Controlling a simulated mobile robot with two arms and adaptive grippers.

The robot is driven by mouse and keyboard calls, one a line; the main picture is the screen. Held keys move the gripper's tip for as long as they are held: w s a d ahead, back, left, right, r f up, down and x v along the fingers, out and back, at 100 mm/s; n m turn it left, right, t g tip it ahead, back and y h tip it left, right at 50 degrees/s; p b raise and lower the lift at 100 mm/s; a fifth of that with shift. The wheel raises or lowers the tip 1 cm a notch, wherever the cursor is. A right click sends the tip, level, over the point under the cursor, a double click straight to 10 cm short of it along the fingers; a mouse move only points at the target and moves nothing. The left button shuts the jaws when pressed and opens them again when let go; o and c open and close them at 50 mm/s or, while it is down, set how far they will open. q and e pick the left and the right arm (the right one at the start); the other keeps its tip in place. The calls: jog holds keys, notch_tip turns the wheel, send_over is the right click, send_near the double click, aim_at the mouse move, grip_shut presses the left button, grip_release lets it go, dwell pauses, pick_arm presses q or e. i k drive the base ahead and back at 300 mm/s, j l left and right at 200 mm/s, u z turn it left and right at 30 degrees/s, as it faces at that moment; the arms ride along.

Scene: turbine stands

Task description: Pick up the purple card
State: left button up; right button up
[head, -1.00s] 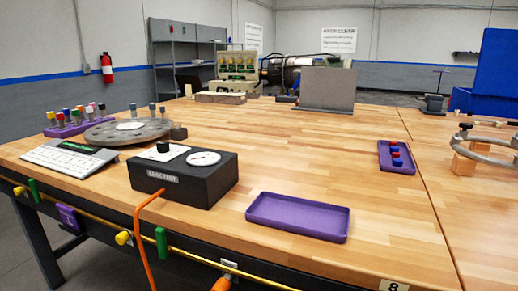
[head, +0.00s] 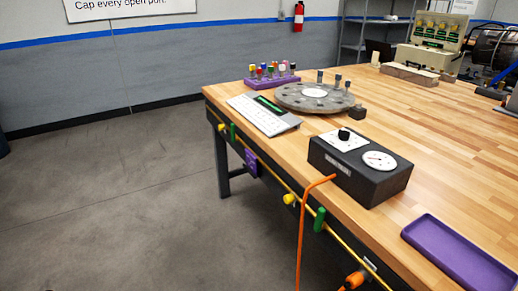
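A small purple card (head: 251,163) with a pale mark hangs upright on the front side of the wooden workbench, below the tabletop edge and near its left corner. It is by the yellow line that runs along the bench's front. Neither of my grippers is in the head view, so I cannot see whether they are open or shut.
On the wooden workbench (head: 420,121) stand a black leak test box (head: 350,178), a keyboard-like device (head: 262,116), a grey disc (head: 292,101), a purple rack (head: 262,84) and a purple tray (head: 455,252). An orange hose (head: 302,232) hangs in front. The floor (head: 110,190) at left is clear.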

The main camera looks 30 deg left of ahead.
aim_at(251, 160)
jog(key=u, duration=1.05)
jog(key=z, duration=0.2)
jog(key=i+j+z, duration=0.15)
jog(key=z, duration=0.25)
jog(key=i+j+z, duration=0.1)
jog(key=j+z, duration=0.5)
jog(key=z, duration=0.25)
jog(key=j+z, duration=0.2)
jog(key=j, duration=0.8)
jog(key=j+z, duration=0.25)
jog(key=j, duration=0.8)
jog(key=j+z, duration=0.2)
jog(key=j, duration=0.8)
jog(key=k, duration=0.05)
